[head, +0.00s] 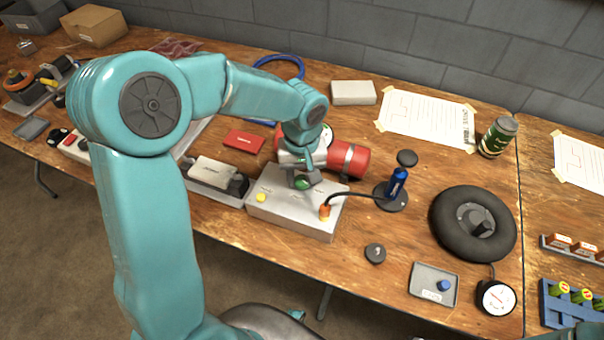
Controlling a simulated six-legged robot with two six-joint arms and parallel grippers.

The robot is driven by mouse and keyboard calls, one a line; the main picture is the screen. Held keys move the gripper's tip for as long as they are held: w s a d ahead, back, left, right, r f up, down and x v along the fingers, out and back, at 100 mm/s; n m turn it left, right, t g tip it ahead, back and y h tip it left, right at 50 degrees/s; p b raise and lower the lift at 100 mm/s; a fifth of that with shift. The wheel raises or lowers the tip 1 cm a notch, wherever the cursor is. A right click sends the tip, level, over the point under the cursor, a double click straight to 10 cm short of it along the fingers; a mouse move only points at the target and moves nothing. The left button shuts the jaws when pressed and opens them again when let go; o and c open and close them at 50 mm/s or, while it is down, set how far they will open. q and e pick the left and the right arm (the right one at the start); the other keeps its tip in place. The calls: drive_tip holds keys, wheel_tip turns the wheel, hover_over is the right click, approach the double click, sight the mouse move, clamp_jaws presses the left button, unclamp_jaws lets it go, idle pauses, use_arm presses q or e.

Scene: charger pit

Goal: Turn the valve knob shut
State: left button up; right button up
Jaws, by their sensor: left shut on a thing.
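A green knob (303,184) shows at the top of a light grey box (290,215) in the middle of the bench. My left gripper (304,179) reaches down over the box from behind and is shut on the green knob. The fingers hide part of the knob, so its turn angle cannot be read. A red cylinder (347,160) with a grey band lies just behind the gripper, partly hidden by my left arm. My right gripper is not in view.
The box also bears a yellow button (261,198) and an orange plug (325,211) with a black cable. A blue cylinder (396,184) stands on a dark disc to the right. A black wheel (474,223) and a grey tray (434,284) lie farther right.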

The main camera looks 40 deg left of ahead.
sight(302, 179)
use_arm(q)
drive_tip(key=m, duration=0.3)
drive_tip(key=shift+r+m, duration=0.15)
drive_tip(key=shift+m, duration=0.25)
drive_tip(key=m, duration=0.3)
drive_tip(key=shift+m+p, duration=0.3)
drive_tip(key=shift+p, duration=0.1)
drive_tip(key=m+p, duration=0.1)
drive_tip(key=m, duration=0.5)
drive_tip(key=shift+w, duration=0.1)
drive_tip(key=shift+m, duration=0.3)
drive_tip(key=o, duration=1.1)
drive_tip(key=shift+c, duration=0.2)
wheel_tip(302, 179, up, 16)
drive_tip(key=p, duration=0.2)
drive_tip(key=shift+r, duration=0.15)
